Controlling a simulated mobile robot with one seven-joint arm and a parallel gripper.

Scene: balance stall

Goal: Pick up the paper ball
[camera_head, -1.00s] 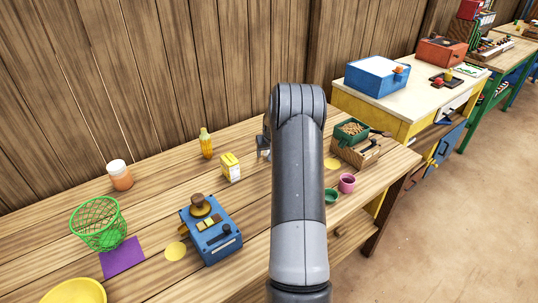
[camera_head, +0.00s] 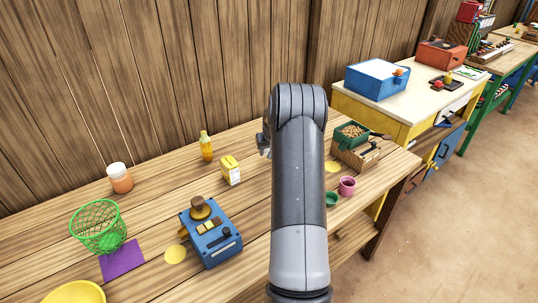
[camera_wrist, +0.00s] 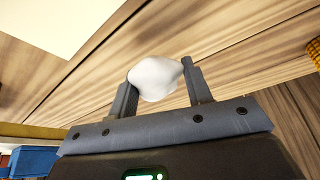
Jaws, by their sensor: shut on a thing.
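The paper ball (camera_wrist: 156,78) is a white, slightly lumpy ball in the wrist view. My gripper (camera_wrist: 160,84) is shut on it, with one dark finger on each side. The wooden table shows behind the ball in that view. In the head view my arm hides the ball and most of my gripper. Only a small grey part of my gripper (camera_head: 265,143) shows at the arm's left edge, over the table (camera_head: 160,185).
On the table stand a corn-like bottle (camera_head: 206,147), a yellow carton (camera_head: 230,170), a blue scale-like box (camera_head: 212,236), a green wire basket (camera_head: 98,227), an orange jar (camera_head: 120,178), a pink cup (camera_head: 347,186) and a wooden crate (camera_head: 352,160). A yellow cabinet (camera_head: 400,110) adjoins at right.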

